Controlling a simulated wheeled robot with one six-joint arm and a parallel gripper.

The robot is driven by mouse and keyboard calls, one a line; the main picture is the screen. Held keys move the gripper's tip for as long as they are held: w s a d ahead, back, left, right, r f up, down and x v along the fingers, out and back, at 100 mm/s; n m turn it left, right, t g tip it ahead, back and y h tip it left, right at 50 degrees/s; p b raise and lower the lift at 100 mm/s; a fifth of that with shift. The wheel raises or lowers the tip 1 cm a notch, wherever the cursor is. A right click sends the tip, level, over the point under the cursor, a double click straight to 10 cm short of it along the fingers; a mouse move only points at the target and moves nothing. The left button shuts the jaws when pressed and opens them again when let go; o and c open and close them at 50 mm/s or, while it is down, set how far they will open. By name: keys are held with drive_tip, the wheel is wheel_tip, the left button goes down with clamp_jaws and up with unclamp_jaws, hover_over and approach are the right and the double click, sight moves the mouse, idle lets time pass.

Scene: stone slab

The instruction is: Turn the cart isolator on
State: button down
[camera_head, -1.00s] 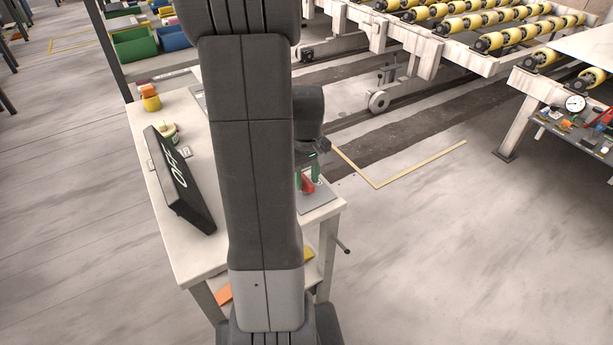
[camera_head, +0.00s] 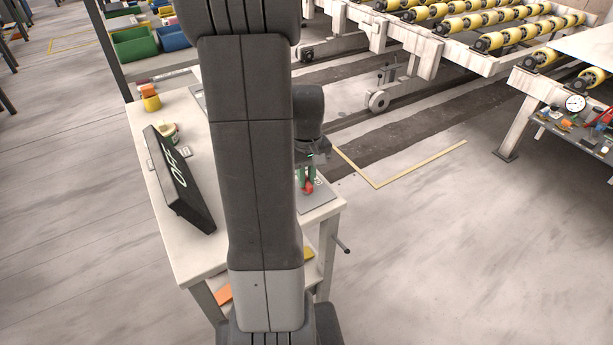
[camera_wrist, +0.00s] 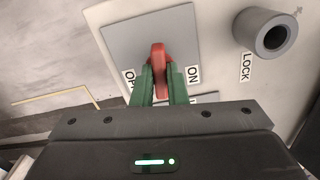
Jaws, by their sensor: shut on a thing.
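The cart isolator has a red handle (camera_wrist: 159,62) on a grey plate (camera_wrist: 125,40). In the wrist view the handle stands nearly in line with the picture's vertical, between an "ON" label (camera_wrist: 193,74) on its right and a partly hidden "OFF" label (camera_wrist: 129,80) on its left. My gripper (camera_wrist: 160,78) is shut on the handle, with a green finger on each side of it. In the head view the red handle (camera_head: 307,187) shows below my gripper (camera_head: 306,178) at the right edge of the cart. My arm hides part of the plate and cart there.
A round socket (camera_wrist: 273,35) with a "LOCK" label sits right of the plate. A roller conveyor (camera_head: 440,40) stands behind; floor at right is clear.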

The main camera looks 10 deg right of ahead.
sight(307, 179)
drive_tip(key=m, duration=1.2)
drive_tip(key=shift+m+b, duration=0.3)
drive_tip(key=shift+b, duration=0.05)
drive_tip(key=shift+m, duration=1.9)
drive_tip(key=c, duration=1.4)
unclamp_jaws()
drive_tip(key=shift+c, duration=0.2)
wheel_tip(307, 179, up, 14)
drive_tip(key=shift+f, duration=0.1)
